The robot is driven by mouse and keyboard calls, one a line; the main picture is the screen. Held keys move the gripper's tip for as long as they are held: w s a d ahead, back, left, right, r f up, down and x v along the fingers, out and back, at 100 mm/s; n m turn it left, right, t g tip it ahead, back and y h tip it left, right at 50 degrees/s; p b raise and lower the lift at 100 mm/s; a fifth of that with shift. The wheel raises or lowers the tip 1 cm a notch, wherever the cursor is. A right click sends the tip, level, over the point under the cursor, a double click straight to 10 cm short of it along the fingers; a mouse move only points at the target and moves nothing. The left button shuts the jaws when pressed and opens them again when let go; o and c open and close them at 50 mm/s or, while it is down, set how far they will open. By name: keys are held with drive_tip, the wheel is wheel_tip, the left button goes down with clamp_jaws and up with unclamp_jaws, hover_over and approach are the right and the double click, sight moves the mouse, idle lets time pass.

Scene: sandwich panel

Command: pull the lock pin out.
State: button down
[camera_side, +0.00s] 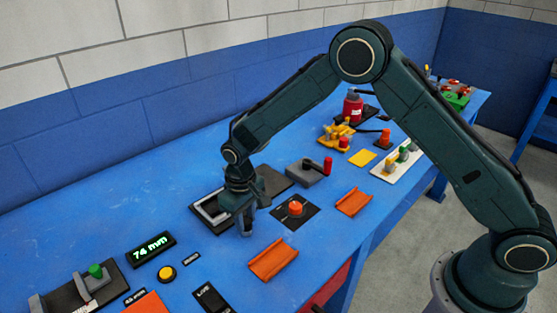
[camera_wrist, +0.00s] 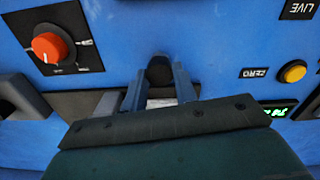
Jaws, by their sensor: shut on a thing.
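My gripper (camera_side: 245,222) is low over the blue bench, beside a silver U-shaped frame (camera_side: 208,211) on a black plate. In the wrist view its two fingers (camera_wrist: 157,85) are closed around a dark round-ended piece (camera_wrist: 160,70). I cannot tell whether this piece is the lock pin. The fingers and wrist hide most of what lies under them. A red-topped upright post (camera_side: 327,166) stands at the end of a grey block (camera_side: 303,174), behind and right of my gripper. No label marks a lock pin in either view.
An orange knob (camera_side: 295,208) on a black plate and orange trays (camera_side: 273,260) lie to the right. A display reading 74 mm (camera_side: 151,250) and a yellow button (camera_side: 167,273) lie to the left. Bare blue bench lies between them.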

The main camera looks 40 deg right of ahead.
sight(245, 221)
drive_tip(key=shift+r, duration=1.25)
drive_tip(key=c, duration=1.1)
unclamp_jaws()
wheel_tip(245, 221, up, 14)
